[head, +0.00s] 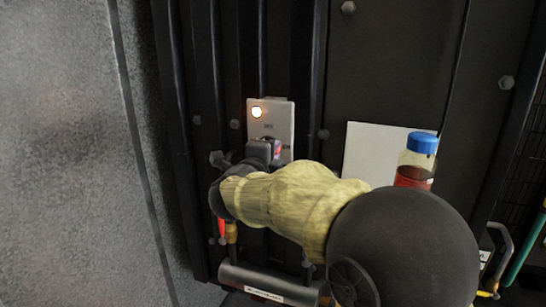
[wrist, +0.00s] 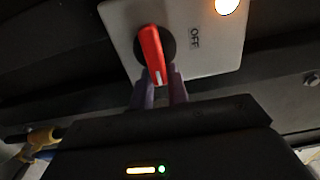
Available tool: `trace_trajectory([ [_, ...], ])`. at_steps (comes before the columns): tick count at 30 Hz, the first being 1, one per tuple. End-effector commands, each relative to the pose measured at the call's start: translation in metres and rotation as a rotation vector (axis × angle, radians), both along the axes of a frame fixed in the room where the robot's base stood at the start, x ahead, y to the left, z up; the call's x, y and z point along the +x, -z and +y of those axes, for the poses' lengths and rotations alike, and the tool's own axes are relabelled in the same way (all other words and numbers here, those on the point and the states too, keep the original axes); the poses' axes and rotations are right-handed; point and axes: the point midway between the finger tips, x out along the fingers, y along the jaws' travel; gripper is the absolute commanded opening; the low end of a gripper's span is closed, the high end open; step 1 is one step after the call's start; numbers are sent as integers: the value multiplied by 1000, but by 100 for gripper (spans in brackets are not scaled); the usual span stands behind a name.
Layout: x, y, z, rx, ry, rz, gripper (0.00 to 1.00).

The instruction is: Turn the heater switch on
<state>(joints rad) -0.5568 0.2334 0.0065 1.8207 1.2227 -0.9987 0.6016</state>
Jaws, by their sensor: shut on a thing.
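The heater switch is a grey plate (head: 284,113) on the dark panel, with a lit lamp (head: 257,112) at its upper left in the head view. Its red handle (wrist: 151,54) sits on a dark round base in the wrist view, beside the printed word OFF (wrist: 194,38). My gripper (wrist: 160,88) is at the plate, its two fingers on either side of the handle's lower end and shut on it. In the head view my gripper and arm cover the lower part of the plate.
A bottle with a blue cap (head: 422,143) and red liquid stands right of the switch, close to my arm. A white sheet (head: 373,151) is behind it. A grey wall (head: 65,150) is at the left. A dark cylinder with a label (head: 268,286) lies below my gripper.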

Motion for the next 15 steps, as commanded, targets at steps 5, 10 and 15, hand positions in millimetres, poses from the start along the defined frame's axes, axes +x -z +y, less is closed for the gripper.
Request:
trace_trajectory([
  [5, 0, 1, 1, 3, -1, 2, 0],
  [10, 0, 1, 1, 2, -1, 2, 30],
  [15, 0, 1, 0, 2, 0, 2, 38],
])
